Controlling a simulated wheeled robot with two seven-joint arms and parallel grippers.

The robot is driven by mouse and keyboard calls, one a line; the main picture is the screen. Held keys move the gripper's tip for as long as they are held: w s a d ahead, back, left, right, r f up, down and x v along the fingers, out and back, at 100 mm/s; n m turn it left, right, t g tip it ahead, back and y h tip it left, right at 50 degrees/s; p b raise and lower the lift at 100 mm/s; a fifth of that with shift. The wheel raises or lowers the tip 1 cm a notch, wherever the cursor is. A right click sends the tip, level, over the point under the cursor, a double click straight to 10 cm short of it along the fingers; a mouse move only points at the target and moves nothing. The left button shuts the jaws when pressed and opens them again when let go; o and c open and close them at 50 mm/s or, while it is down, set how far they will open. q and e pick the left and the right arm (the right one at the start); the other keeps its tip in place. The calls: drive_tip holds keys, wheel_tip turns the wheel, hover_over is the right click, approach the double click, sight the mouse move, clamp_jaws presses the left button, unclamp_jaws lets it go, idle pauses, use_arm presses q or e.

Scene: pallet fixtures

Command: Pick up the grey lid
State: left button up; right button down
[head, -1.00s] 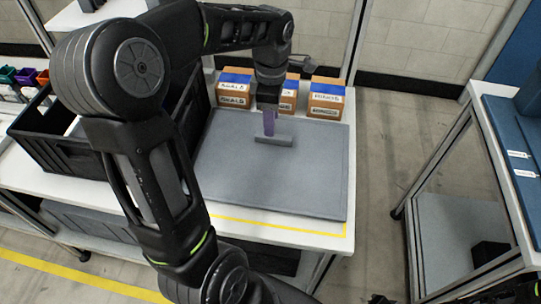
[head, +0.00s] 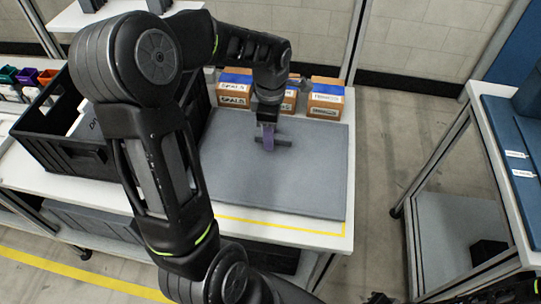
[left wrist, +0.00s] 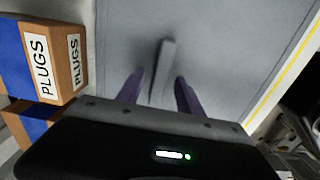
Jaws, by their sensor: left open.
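The grey lid (head: 300,188) lies flat on the white table, with a raised bar handle (head: 284,143) across its middle. In the left wrist view the lid (left wrist: 215,35) fills most of the picture, and its handle (left wrist: 163,70) stands between and ahead of the purple fingers. My left gripper (head: 268,145) points down at the handle, with its fingers apart and one on each side of it in the wrist view (left wrist: 160,92). I cannot tell whether the fingers touch the handle. My right gripper is not in view.
Cardboard boxes (head: 326,99) with blue tape stand along the lid's far edge. A black crate (head: 62,150) stands on the table at left. A yellow line (head: 285,229) runs along the table's front. Another blue-topped bench (head: 520,150) is at right, across an open floor gap.

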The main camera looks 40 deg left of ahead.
use_arm(q)
drive_tip(key=shift+c, duration=0.4)
clamp_jaws()
idle(0.9)
